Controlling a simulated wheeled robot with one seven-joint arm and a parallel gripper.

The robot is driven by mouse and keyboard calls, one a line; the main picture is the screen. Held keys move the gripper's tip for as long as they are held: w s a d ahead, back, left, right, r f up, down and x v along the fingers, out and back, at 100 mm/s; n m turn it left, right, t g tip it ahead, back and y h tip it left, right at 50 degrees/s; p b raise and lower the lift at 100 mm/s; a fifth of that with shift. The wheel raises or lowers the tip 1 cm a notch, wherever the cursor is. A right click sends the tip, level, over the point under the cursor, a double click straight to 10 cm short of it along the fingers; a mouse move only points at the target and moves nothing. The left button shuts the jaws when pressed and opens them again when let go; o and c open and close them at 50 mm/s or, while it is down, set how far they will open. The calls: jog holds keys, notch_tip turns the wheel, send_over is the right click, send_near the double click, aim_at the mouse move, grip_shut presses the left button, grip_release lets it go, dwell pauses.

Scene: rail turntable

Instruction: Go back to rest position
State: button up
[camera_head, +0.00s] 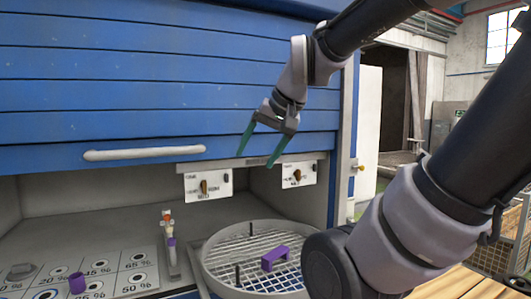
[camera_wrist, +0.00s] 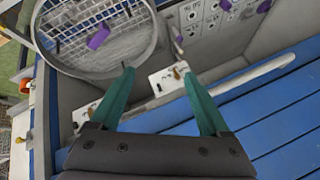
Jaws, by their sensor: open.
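My gripper (camera_head: 262,148) is raised in front of the blue slatted shutter (camera_head: 150,75), above the round grated turntable (camera_head: 215,262). Its two green fingers are spread apart with nothing between them. In the wrist view the gripper (camera_wrist: 160,85) is also open and empty, and the turntable rim (camera_wrist: 125,70) shows beyond the fingers at upper left. A purple bracket-shaped piece (camera_head: 274,257) lies on the turntable grate, well below my gripper and apart from it. My forearm hides the turntable's right edge in the head view.
A panel with holes and percent labels (camera_head: 118,272) lies at lower left, with a purple cylinder (camera_head: 77,283) on it. A small purple and orange device (camera_head: 170,243) stands beside the turntable. Two white switch plates (camera_head: 208,185) (camera_head: 298,174) and the shutter's handle (camera_head: 145,153) are near my gripper.

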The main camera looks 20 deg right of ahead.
jog(key=shift+s+d+r+h, duration=0.1)
jog(key=shift+s+d+h, duration=0.1)
jog(key=shift+s, duration=0.4)
jog(key=shift+s+d+h, duration=0.1)
jog(key=shift+s+d, duration=0.1)
jog(key=shift+s, duration=0.35)
